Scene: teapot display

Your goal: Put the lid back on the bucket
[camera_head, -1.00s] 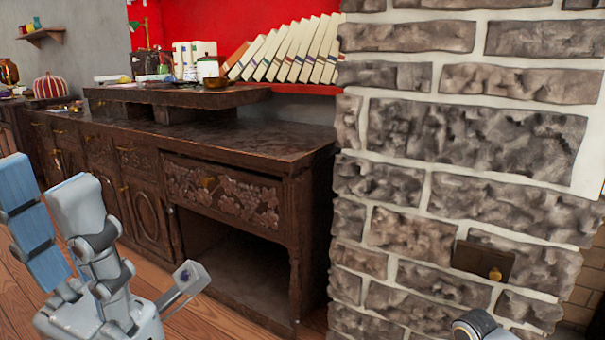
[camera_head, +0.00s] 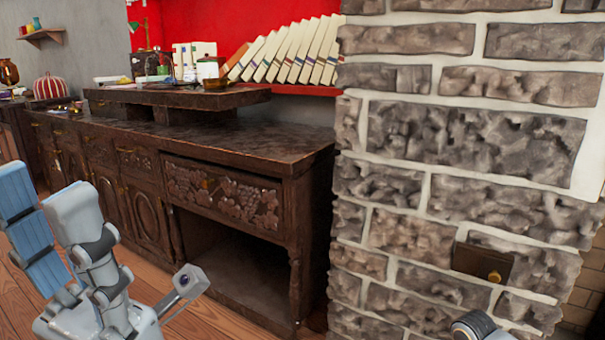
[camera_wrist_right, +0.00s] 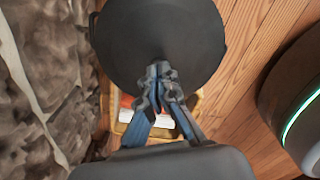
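In the right wrist view, a dark round lid (camera_wrist_right: 155,30) fills the top middle. My right gripper (camera_wrist_right: 160,72) has its fingertips closed together at the lid's middle, seemingly on its knob, which the fingers hide. Small bumps show at the disc's edges; I cannot tell whether the bucket is under it. A yellow-edged object with red and white inside (camera_wrist_right: 125,108) shows partly behind the fingers. In the head view, my left gripper (camera_head: 40,190) points up at the lower left, its two fingers apart and empty.
A carved dark wooden cabinet (camera_head: 235,150) with an open lower bay stands ahead. A stone pillar (camera_head: 470,140) takes up the right side. Leaning books (camera_head: 290,50) and jars sit on the cabinet's back. Wooden floor (camera_wrist_right: 235,90) shows beside the lid.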

